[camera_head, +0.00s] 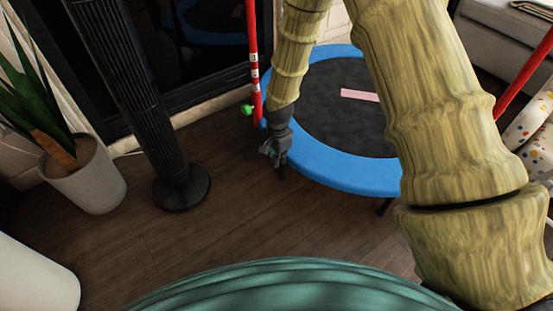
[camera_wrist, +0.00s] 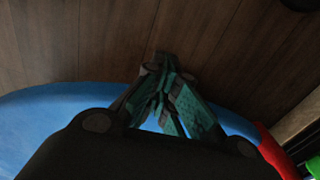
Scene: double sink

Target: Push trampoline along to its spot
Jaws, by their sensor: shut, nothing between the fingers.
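The trampoline (camera_head: 345,172) has a blue padded rim, a dark grey mat with a pink strip, and red poles. It stands on the wooden floor in the upper middle of the head view, partly hidden behind my arm. My gripper (camera_head: 275,152) is beside the left part of its rim, pointing down, close to a red pole. In the wrist view my gripper (camera_wrist: 163,95) is shut and empty, with the blue rim (camera_wrist: 40,115) behind and beside the fingers. I cannot tell whether the gripper touches the rim.
A black tower fan (camera_head: 180,188) stands left of my gripper. A potted plant (camera_head: 90,180) is further left, and a dark glass door runs behind. A spotted cushion (camera_head: 535,130) lies at the right. The wooden floor (camera_head: 220,230) in front is clear.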

